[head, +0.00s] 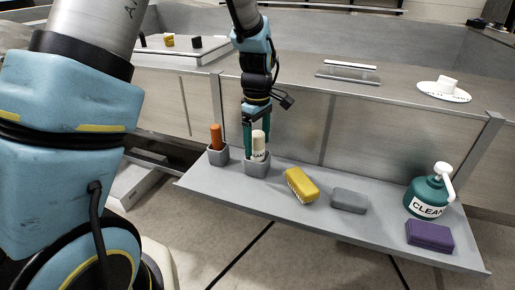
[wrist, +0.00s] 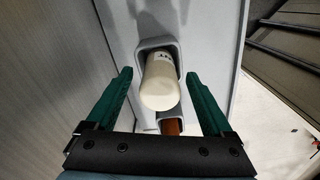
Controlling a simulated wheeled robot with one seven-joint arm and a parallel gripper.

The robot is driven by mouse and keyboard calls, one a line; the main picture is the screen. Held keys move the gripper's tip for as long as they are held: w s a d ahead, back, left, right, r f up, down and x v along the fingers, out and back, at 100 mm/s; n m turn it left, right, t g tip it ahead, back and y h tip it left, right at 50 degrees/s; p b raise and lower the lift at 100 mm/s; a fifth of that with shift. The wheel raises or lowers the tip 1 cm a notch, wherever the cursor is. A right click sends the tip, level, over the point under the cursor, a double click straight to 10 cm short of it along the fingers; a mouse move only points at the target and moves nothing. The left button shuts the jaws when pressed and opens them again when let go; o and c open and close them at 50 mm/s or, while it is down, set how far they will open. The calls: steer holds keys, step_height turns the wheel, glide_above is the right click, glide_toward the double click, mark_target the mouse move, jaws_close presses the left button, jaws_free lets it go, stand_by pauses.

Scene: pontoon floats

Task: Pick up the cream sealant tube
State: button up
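The cream sealant tube (head: 258,146) stands upright in a small grey square holder (head: 257,168) on the grey shelf, with dark lettering on its side. My gripper (head: 256,146) points down over it, with its green fingers beside the tube in the head view. In the wrist view the cream tube (wrist: 160,82) is seen from above, between the two spread fingers of my gripper (wrist: 160,86). There is a gap on both sides, so the fingers appear open and not touching it.
An orange tube (head: 216,138) stands in a second grey holder (head: 218,156) just left. A yellow brush (head: 301,185), grey block (head: 349,200), purple block (head: 429,236) and green CLEAN bottle (head: 427,196) sit to the right on the shelf (head: 325,218). A panel rises behind.

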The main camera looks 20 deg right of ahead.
jaws_close()
stand_by(0.5)
